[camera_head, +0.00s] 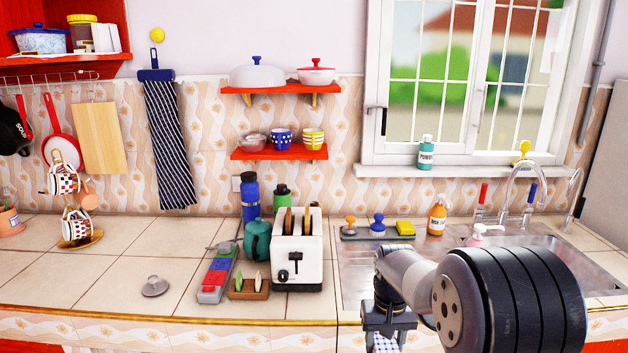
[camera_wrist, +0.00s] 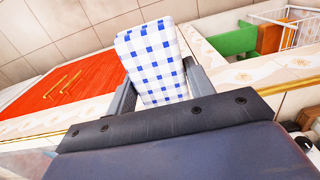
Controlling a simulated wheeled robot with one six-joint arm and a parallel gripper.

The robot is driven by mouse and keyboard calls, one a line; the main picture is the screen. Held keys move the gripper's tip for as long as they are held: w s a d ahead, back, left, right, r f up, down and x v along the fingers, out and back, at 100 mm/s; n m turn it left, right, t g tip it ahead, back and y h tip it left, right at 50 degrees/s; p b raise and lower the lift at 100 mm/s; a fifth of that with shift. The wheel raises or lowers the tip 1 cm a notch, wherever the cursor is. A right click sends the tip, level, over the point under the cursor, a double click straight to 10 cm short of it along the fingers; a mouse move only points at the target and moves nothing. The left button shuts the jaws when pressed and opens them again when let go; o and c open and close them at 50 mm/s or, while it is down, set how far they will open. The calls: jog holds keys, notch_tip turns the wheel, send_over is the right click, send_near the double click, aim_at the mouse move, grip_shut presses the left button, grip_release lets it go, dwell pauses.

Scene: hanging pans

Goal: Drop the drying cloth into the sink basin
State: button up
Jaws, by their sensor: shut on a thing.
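The drying cloth (camera_wrist: 152,58) is white with blue checks. In the wrist view it stands up between the two grey fingers of my gripper (camera_wrist: 158,88), which is shut on it. In the head view my gripper (camera_head: 389,322) points down at the lower middle, and a bit of the cloth (camera_head: 385,344) shows below it. There the cloth overlaps the counter's front edge in the picture. The metal sink (camera_head: 352,262) is at the right, behind my arm. My arm hides most of its basin.
A white toaster (camera_head: 297,262) stands left of the sink. A striped dark cloth (camera_head: 168,140) hangs on the wall. The left counter has free room.

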notch_tip(320, 180, down, 9)
jog(key=shift+w+r, duration=0.2)
jog(key=shift+w, duration=0.1)
jog(key=shift+f, duration=0.1)
